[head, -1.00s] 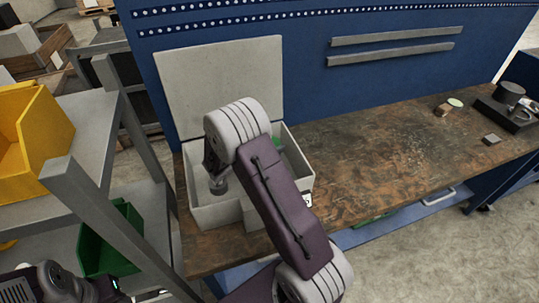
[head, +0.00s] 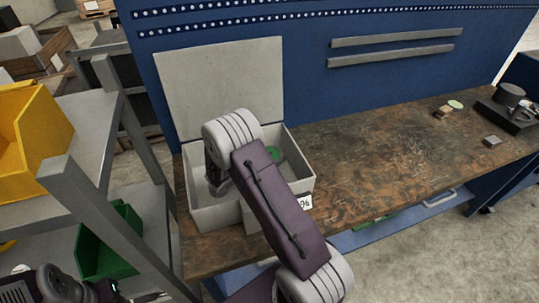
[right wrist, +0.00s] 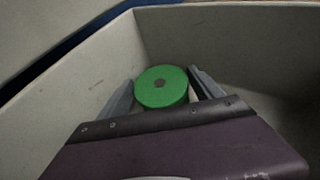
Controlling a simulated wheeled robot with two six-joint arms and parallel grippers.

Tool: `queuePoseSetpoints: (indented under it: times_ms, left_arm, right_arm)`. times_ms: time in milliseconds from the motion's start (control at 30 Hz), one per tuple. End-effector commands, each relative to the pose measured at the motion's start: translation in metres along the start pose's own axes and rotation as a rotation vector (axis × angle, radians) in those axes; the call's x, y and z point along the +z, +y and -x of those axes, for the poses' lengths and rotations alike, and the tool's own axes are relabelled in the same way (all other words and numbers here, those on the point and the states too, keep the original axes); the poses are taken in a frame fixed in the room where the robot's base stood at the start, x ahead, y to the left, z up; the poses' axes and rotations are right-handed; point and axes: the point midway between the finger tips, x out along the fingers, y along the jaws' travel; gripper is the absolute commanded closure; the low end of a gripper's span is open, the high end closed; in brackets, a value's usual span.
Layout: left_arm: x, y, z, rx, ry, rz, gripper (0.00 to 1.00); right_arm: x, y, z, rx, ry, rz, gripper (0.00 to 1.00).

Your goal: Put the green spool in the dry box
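The dry box (head: 215,217) is a pale grey box at the left end of the workbench, with its lid (head: 222,85) standing open at the back. The green spool (head: 274,154) is inside its walls, partly covered by my right arm in the head view. In the right wrist view the spool (right wrist: 161,87) sits between the two fingers of my right gripper (right wrist: 161,80), which lie close against its sides. I cannot tell whether the spool touches the box floor. My right gripper is hidden in the head view. My left gripper is out of view; only part of its arm shows at bottom left.
The workbench (head: 375,155) is clear in the middle. A small block (head: 443,112), a grey block (head: 491,141) and a dark microscope stand (head: 510,110) are at its right. A shelf with a yellow bin (head: 30,140) and a green bin (head: 110,243) stands at left.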

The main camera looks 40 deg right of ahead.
Motion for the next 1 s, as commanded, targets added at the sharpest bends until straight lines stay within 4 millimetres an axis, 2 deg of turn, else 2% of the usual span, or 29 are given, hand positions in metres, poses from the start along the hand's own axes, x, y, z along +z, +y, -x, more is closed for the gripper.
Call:
queuePoseSetpoints:
  times_ms: [167,233,500,700,800,1000]
  left_arm:
    - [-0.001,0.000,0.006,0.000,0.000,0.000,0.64]
    - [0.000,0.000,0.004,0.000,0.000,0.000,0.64]
    - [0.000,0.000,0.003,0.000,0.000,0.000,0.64]
    - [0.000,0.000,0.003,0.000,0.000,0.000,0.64]
    - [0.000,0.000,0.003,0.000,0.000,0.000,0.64]
    - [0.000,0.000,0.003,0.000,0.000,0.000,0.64]
  right_arm:
    - [0.006,0.000,0.002,0.000,0.000,0.000,0.24]
    - [0.004,0.001,0.011,0.003,0.000,0.000,0.24]
    - [0.004,0.001,0.081,0.006,0.000,0.000,0.24]
    - [0.004,0.001,0.114,0.003,0.000,-0.001,0.24]
    - [0.004,0.000,0.121,0.001,0.000,0.000,0.24]
    - [0.004,0.000,0.122,-0.001,0.000,0.000,0.24]
